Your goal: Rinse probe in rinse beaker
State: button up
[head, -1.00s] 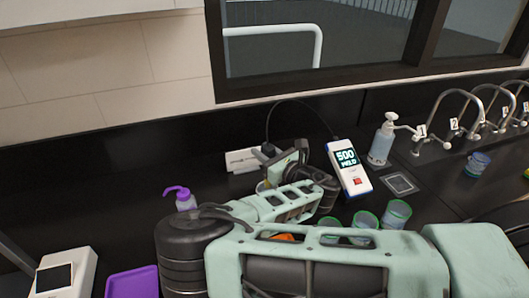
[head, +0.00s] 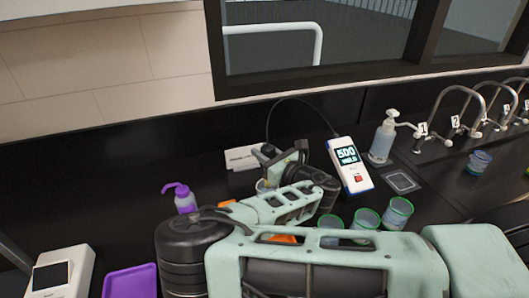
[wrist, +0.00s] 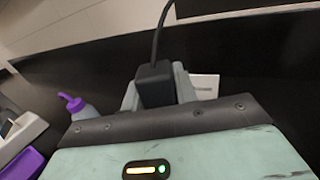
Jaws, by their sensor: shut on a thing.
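My gripper (wrist: 158,92) is shut on the probe, a black block-shaped handle (wrist: 153,82) with a thin black cable rising from its top in the wrist view. In the head view my gripper (head: 277,163) is at the back of the black counter, with the probe's dark handle (head: 265,152) at its left side. A pale rim of a clear beaker (head: 262,186) shows just below my gripper, mostly hidden by it. The probe's tip is hidden, so I cannot tell whether it is inside that beaker. The cable runs to a white-and-blue meter (head: 350,166) displaying 500.
A purple-topped wash bottle (head: 182,199) stands left of my arm. Green-rimmed cups (head: 366,219) are close to its right side. A white card (head: 243,158) is behind my gripper. A pump bottle (head: 384,140) and numbered taps (head: 452,105) are at right. A purple tray (head: 131,282) is front left.

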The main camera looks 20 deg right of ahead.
jog(key=shift+f, duration=0.15)
notch_tip(320, 180, down, 7)
jog(key=b, duration=0.6)
jog(key=shift+r, duration=0.2)
dwell(0.5)
jog(key=shift+w, duration=0.35)
jog(key=shift+a+b, duration=0.1)
jog(key=shift+b, duration=0.2)
